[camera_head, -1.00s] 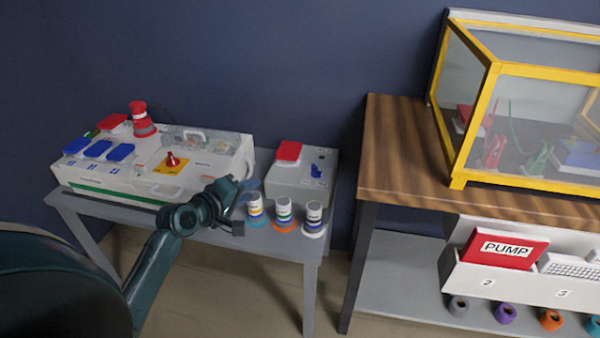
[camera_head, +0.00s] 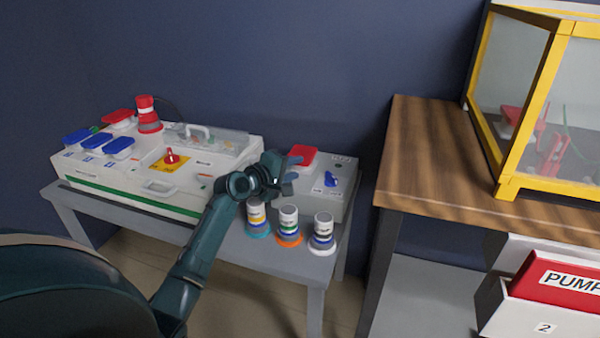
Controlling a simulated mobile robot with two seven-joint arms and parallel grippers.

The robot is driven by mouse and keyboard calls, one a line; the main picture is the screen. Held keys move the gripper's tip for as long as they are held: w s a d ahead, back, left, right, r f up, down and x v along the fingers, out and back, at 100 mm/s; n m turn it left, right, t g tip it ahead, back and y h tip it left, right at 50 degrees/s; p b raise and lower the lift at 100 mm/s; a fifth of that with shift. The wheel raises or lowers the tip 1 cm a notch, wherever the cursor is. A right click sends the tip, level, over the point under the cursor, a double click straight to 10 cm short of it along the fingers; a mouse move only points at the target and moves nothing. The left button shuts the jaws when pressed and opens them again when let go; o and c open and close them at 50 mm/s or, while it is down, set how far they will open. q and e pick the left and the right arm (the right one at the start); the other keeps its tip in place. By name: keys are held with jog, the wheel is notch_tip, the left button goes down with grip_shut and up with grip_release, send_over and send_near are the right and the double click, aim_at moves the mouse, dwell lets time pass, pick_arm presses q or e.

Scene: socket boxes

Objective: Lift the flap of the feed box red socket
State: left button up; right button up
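The small grey box (camera_head: 340,190) stands at the right of the grey table, with a red socket flap (camera_head: 304,154) and a blue switch (camera_head: 330,180) on top. The red flap looks closed. My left gripper (camera_head: 292,174) is at the box's left front, its fingers apart, with the upper finger close to the flap's near edge; I cannot tell if it touches. The gripper hides part of the box's left side. A larger white box (camera_head: 133,193) also carries a red flap (camera_head: 117,116); I cannot read which box is the feed box. My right gripper is not in view.
Three jars, with a teal base (camera_head: 257,220), an orange base (camera_head: 289,225) and a white base (camera_head: 322,233), stand just in front of the small box. A wooden bench (camera_head: 425,170) rises at the right.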

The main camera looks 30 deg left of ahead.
aim_at(304, 164)
pick_arm(q)
jog(key=shift+b+x, duration=0.4)
jog(key=shift+x, duration=1.25)
grip_shut()
